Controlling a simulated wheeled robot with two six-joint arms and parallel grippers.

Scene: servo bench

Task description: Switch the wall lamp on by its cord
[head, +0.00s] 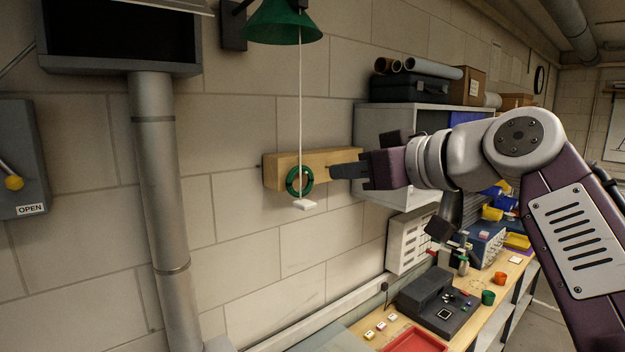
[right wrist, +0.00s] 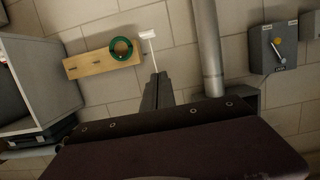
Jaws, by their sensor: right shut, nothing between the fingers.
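The wall lamp's green shade (head: 284,24) is at the top of the head view; whether it is lit is unclear. Its thin white cord (head: 301,100) hangs down to a small white pull (head: 305,204). My right gripper (head: 333,171) is shut and empty, to the right of the cord in the head view. In the right wrist view the fingertips (right wrist: 157,76) appear close to the cord (right wrist: 152,58), with the white pull (right wrist: 149,34) beyond; contact cannot be told. My left gripper is not in view.
A green ring (head: 299,181) is at a wooden board (head: 280,164) on the wall, just behind the cord in the head view. A grey shelf (head: 378,131) stands right of the board. A grey pipe (head: 156,190) and a switch box (head: 22,150) are left.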

